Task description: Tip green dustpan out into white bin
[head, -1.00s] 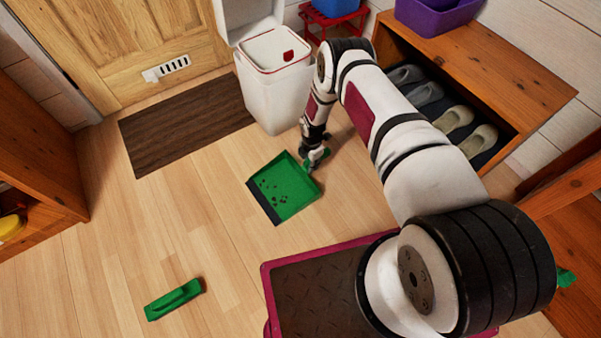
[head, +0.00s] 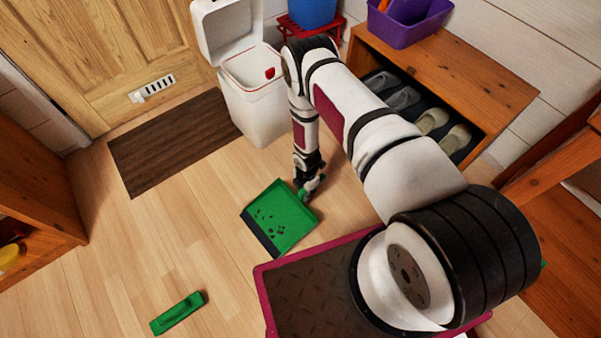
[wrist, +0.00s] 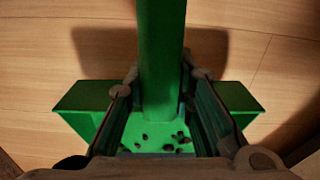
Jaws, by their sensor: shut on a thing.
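The green dustpan (head: 284,214) holds several small dark bits on its pan, and its dark front lip faces lower left. My gripper (head: 306,190) is shut on its handle at the pan's right side. In the wrist view the green handle (wrist: 161,60) runs between the two fingers of my gripper (wrist: 160,98), with dark bits in the pan below. Shadow on the floor shows around the pan; I cannot tell how high it is held. The white bin (head: 258,108) stands upright behind the dustpan with its lid (head: 228,32) open.
A green brush (head: 178,313) lies on the floor at lower left. A dark mat (head: 170,145) lies before the door. A wooden shoe rack (head: 455,65) with several shoes stands right of the bin. A red stool (head: 312,24) is behind. Floor left of the dustpan is clear.

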